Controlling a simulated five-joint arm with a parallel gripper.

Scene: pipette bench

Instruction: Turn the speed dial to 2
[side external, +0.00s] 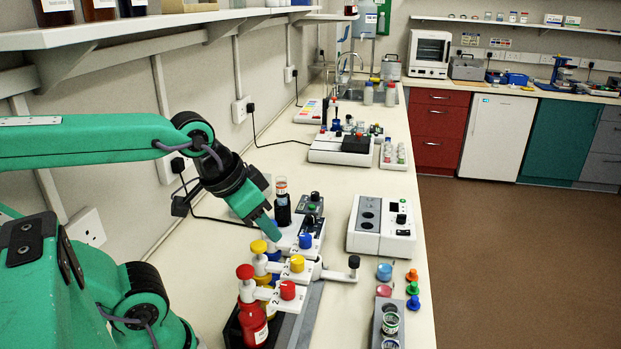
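My gripper (268,228) points down and to the right over the bench, beside a dark bottle (282,208) and a blue knob (305,240). Only its green outer side shows, so I cannot tell whether its fingers are apart. No label reading "speed" is legible. Black knobs show on a small dark-topped unit (311,206) right of the bottle, which also has a green button. Another black knob (401,218) stands on a white box (370,243) further right, near a small dark display. Dial numbers are too small to read.
Red (287,290), yellow (297,263) and blue knobs sit on white dispenser arms in front. A grey rack (378,325) and small coloured pieces (412,288) lie at the front right. A wall shelf (150,28) hangs above my arm. Bare bench shows around the white box.

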